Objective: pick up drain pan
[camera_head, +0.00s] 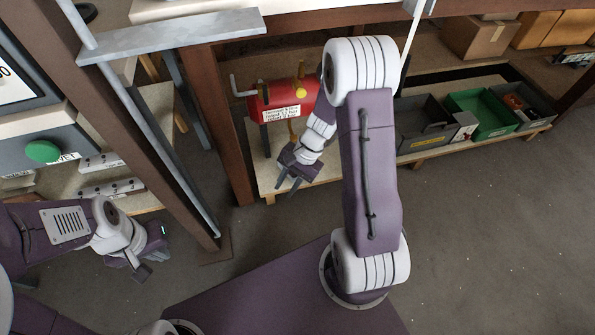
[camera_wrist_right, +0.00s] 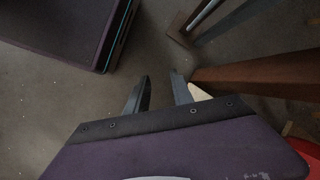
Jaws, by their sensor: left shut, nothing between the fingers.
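No object that I can clearly identify as the drain pan shows in either view. My right gripper (camera_head: 286,190) points down over the edge of the low wooden shelf (camera_head: 335,174), in front of the red tank. Its two fingers are apart with nothing between them, as the right wrist view also shows (camera_wrist_right: 160,88); grey floor lies beyond them. My left gripper (camera_head: 146,274) is at the lower left, shut and empty, over the floor. My right arm hides part of the shelf.
A red tank (camera_head: 272,97) with a white label stands on the shelf. A dark bin (camera_head: 419,122), a green bin (camera_head: 484,111) and a grey bin (camera_head: 527,101) stand to the right. A brown post (camera_head: 236,150) rises left of the tank. The floor at right is clear.

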